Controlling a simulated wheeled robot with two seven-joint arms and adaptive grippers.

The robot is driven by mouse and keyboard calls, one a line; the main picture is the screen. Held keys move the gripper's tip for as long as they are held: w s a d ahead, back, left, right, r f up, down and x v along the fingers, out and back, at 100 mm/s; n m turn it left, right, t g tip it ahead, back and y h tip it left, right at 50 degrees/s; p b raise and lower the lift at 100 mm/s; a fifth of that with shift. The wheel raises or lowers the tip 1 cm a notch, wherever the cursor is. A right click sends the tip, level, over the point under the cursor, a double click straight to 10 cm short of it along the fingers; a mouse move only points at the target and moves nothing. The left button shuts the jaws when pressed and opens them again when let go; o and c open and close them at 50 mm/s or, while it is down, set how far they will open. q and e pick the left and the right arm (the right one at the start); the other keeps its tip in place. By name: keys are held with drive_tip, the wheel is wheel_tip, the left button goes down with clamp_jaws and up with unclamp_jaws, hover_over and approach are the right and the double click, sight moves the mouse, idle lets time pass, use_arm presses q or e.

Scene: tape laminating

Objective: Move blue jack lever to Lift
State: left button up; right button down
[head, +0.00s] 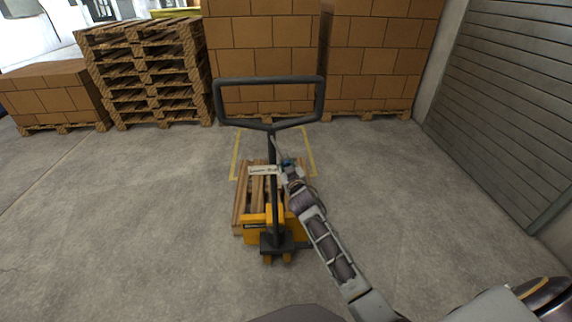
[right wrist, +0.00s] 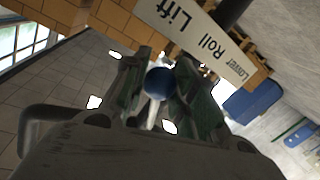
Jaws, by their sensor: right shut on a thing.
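The blue jack lever shows as a round blue knob (right wrist: 157,83) in the right wrist view, and as a small blue spot (head: 286,162) in the head view. My right gripper (head: 288,167) is at the pallet jack's handle shaft and is shut on this knob, one finger on each side. A white label plate (right wrist: 205,38) beside it reads Lower, Roll and Lift; it also shows in the head view (head: 262,170). I cannot tell which label the lever stands at. The yellow pallet jack (head: 256,232) has a dark loop handle (head: 217,102). My left gripper is out of view.
A wooden pallet (head: 243,201) lies at the jack, inside yellow floor lines. Stacked pallets (head: 145,70) and brown cartons (head: 380,45) stand behind. A grey shutter (head: 510,100) is at the right. The floor to the left is clear.

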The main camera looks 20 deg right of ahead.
drive_tip(key=shift+r, duration=0.1)
drive_tip(key=c, duration=1.1)
unclamp_jaws()
drive_tip(key=s+a+r, duration=0.1)
drive_tip(key=s, duration=1.1)
drive_tip(key=shift+a, duration=0.1)
